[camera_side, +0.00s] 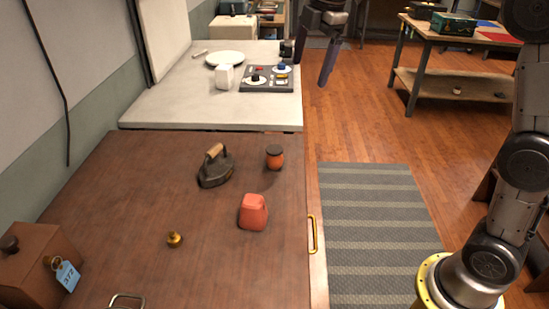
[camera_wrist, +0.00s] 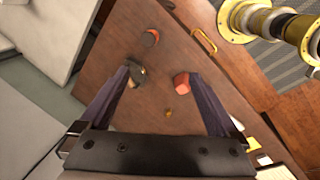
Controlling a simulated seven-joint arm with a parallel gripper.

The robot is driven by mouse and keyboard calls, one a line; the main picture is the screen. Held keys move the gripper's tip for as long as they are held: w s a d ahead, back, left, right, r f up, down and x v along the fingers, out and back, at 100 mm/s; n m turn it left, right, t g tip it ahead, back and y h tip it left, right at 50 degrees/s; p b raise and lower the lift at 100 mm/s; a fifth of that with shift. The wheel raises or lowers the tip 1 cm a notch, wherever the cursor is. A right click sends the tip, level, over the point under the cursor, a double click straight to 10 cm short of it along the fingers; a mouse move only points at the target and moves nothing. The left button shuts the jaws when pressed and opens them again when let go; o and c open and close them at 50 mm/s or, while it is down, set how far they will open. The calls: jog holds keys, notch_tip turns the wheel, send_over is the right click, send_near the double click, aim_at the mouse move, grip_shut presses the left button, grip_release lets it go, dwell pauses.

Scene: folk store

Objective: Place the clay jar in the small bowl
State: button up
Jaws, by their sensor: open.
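A small orange-brown clay jar (camera_side: 274,158) with a dark top stands upright on the brown wooden table. It also shows in the wrist view (camera_wrist: 149,38), near the top. I cannot make out a small bowl for certain in either view. A white, shallow round dish (camera_side: 225,58) lies on the pale counter behind the table. My gripper (camera_side: 313,66) is high up, near the counter's right edge and apart from the jar. In the wrist view its two fingers (camera_wrist: 158,72) are spread wide with nothing held between them.
A dark flat iron (camera_side: 215,167) with a wooden handle stands left of the jar. A red block-like object (camera_side: 253,212) and a small brass piece (camera_side: 174,239) are nearer. A brown box (camera_side: 38,262) with a blue tag is lower left. A control panel (camera_side: 267,79) sits on the counter.

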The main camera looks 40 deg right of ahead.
jog(key=w+f+g, duration=0.1)
jog(key=w+f, duration=0.4)
jog(key=w, duration=0.1)
jog(key=g, duration=0.2)
send_over(274, 149)
jog(key=shift+n, duration=0.4)
jog(key=f, duration=1.7)
jog(key=shift+s+d, duration=0.15)
jog(key=shift+d, duration=0.2)
jog(key=shift+a+f, duration=0.15)
jog(key=shift+f, duration=1.4)
jog(key=shift+a+f, duration=0.1)
jog(key=shift+f, duration=1.4)
grip_shut()
